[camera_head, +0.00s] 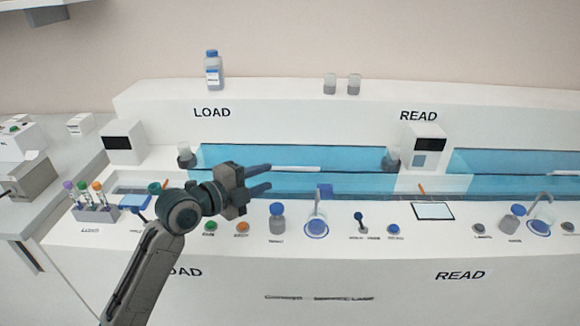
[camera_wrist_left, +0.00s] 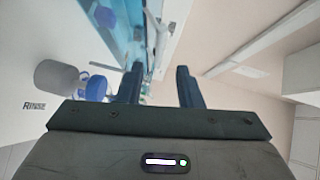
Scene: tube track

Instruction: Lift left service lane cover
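The left service lane cover (camera_head: 340,157) is a long translucent blue panel between the LOAD and READ stations in the head view. A white bar handle (camera_head: 300,169) runs along its middle. My left gripper (camera_head: 269,178) is in front of the panel's left part, with its fingers pointing right toward the handle. The fingers are apart with nothing seen between them. In the left wrist view the two dark fingertips (camera_wrist_left: 160,78) are also apart, with the blue panel (camera_wrist_left: 123,35) ahead to the left. The cover appears lowered. Whether a finger touches the handle is unclear. My right gripper does not show.
A bottle with a blue cap (camera_head: 277,222), a blue dish with a spout (camera_head: 316,222) and small buttons stand on the front ledge. A tube rack (camera_head: 95,213) is at left. A reader box (camera_head: 424,146) stands right of the cover. A second blue panel (camera_head: 510,162) lies beyond.

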